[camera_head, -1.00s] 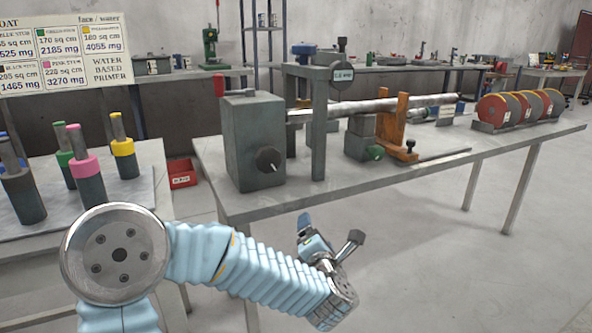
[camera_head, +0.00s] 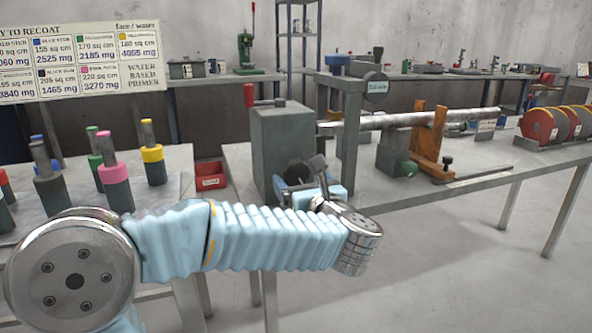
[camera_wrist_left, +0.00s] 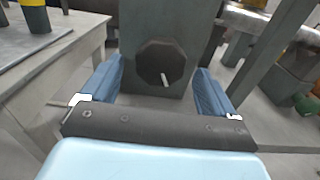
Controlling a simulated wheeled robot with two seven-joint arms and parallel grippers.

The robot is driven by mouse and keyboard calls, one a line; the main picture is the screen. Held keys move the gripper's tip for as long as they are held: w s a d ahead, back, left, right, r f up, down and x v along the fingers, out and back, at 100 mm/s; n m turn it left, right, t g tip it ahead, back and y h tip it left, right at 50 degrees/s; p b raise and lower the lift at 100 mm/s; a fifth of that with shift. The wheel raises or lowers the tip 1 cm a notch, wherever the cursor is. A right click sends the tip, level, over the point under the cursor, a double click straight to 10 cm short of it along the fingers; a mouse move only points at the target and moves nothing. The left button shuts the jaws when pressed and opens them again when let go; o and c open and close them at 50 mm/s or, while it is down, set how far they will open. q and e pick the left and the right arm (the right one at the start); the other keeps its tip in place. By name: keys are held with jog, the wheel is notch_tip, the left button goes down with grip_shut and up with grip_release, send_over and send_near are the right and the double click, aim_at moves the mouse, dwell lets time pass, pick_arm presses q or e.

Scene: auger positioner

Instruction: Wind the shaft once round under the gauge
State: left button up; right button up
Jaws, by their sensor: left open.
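The shaft (camera_head: 400,120) is a long grey metal bar. It runs level to the right from the grey-green headstock box (camera_head: 280,135), past the gauge (camera_head: 376,83) on its upright frame (camera_head: 350,140). A dark knob (camera_head: 298,172) with a white mark is on the box's front; the knob (camera_wrist_left: 160,62) also shows in the left wrist view. My left gripper (camera_head: 300,185) is in front of the knob. In the left wrist view its blue fingers (camera_wrist_left: 158,85) stand open, one to each side of the knob, with a gap at both sides. My right gripper is not in view.
An orange stand (camera_head: 430,140) and a green-knobbed block (camera_head: 394,152) stand at the shaft on the grey bench (camera_head: 370,192). Red discs (camera_head: 538,125) are at the right. Colored-collar stems, such as the pink one (camera_head: 113,173), stand on the left table.

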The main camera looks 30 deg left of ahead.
aim_at(297, 178)
pick_arm(q)
jog(key=shift+x, duration=1.95)
jog(key=c, duration=1)
